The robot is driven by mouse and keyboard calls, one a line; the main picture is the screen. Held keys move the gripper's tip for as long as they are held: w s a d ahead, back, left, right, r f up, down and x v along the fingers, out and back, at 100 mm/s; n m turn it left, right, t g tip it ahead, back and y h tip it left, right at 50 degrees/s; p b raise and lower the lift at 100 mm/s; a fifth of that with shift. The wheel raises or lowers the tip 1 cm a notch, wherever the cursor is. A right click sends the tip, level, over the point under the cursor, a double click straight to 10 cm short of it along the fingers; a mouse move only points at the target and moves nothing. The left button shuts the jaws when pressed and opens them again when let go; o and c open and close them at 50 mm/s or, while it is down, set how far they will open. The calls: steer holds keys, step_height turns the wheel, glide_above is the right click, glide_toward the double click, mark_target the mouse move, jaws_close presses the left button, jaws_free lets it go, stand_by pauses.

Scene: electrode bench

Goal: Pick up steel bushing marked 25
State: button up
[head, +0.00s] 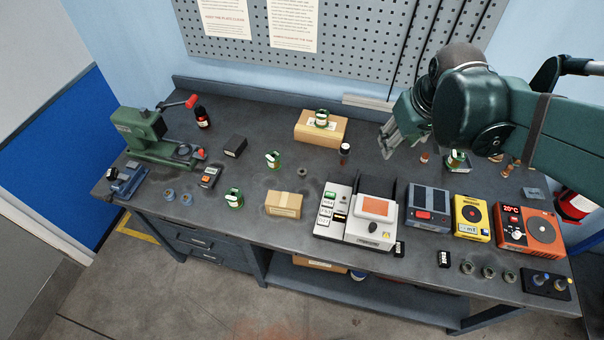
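Several small ring-shaped parts lie on the bench, and I cannot read a 25 on any of them. Three greyish rings, a left one (467,267), a middle one (488,271) and a right one (509,275), sit in a row at the front right. One small dark ring (302,172) lies alone near the middle. Two bluish rings, (170,195) and (186,198), lie at the front left. My gripper (387,154) hangs over the back right of the bench, apart from all the rings. Its fingers are too small to tell open from shut.
A green press (146,135) stands at the left. A cardboard box (321,128) is at the back and a smaller box (284,204) near the front. A white instrument (345,222), a yellow meter (471,217) and an orange unit (524,230) line the front right. The bench's left-middle is fairly clear.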

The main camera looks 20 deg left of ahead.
steer(key=w+a+f+n+g, duration=0.1)
steer(key=w+a+f+n, duration=0.1)
steer(key=w+a+f, duration=0.4)
steer(key=w+a+f+n+g, duration=0.15)
steer(key=a+f, duration=0.25)
steer(key=a, duration=0.4)
steer(key=n+g+h, duration=0.1)
steer(key=n+g, duration=0.1)
steer(key=n, duration=0.3)
glide_toward(302, 169)
steer(key=shift+s+d+f+t+b, duration=0.15)
steer(key=shift+s+f+t+b, duration=0.15)
steer(key=shift+s, duration=0.35)
steer(key=shift+f, duration=1.25)
steer(key=shift+f, duration=0.15)
steer(key=shift+s+f+p, duration=0.1)
steer(key=shift+f+p, duration=0.25)
steer(key=shift+f, duration=2.1)
steer(key=shift+c, duration=0.4)
